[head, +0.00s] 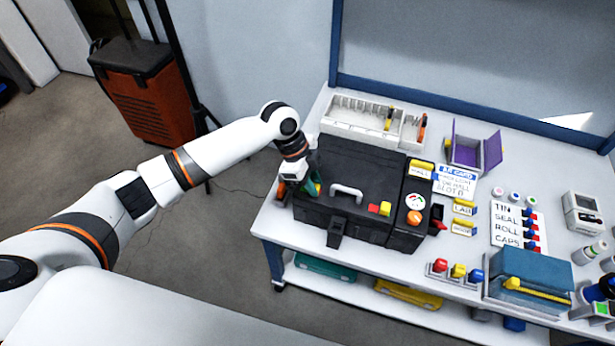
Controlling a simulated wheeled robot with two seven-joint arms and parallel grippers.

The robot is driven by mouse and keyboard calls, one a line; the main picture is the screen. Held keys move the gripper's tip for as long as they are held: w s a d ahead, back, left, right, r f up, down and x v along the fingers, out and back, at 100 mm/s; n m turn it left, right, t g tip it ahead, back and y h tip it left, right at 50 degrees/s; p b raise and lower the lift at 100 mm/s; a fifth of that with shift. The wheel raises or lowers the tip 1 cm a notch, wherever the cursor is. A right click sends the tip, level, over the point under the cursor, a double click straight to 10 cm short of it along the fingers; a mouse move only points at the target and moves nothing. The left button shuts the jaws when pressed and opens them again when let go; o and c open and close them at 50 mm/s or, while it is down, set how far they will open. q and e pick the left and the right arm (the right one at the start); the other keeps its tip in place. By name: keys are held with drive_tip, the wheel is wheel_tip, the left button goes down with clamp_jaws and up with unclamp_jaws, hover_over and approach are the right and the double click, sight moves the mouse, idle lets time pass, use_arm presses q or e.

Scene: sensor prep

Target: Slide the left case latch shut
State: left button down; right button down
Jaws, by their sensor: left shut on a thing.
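A black case (345,175) lies closed on the white table, with a grey handle (347,191) on its lid. My left gripper (299,190) is at the left end of the case, shut on the left case latch. A green part of that latch (313,187) shows just right of the fingers; the rest is hidden by the gripper. A black tab (337,232) hangs at the case's front. My right gripper is not in view.
A gauge unit (413,205) with an orange button stands against the case's right side. A white divided tray (362,120) is behind it. Yellow-tagged labels, a purple open box (471,151) and a blue box (530,278) stand to the right. The table's left edge is close to my gripper.

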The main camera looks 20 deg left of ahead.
use_arm(q)
drive_tip(key=c, duration=1.2)
unclamp_jaws()
drive_tip(key=shift+d, duration=0.25)
drive_tip(key=v, duration=1.2)
drive_tip(key=shift+p, duration=0.3)
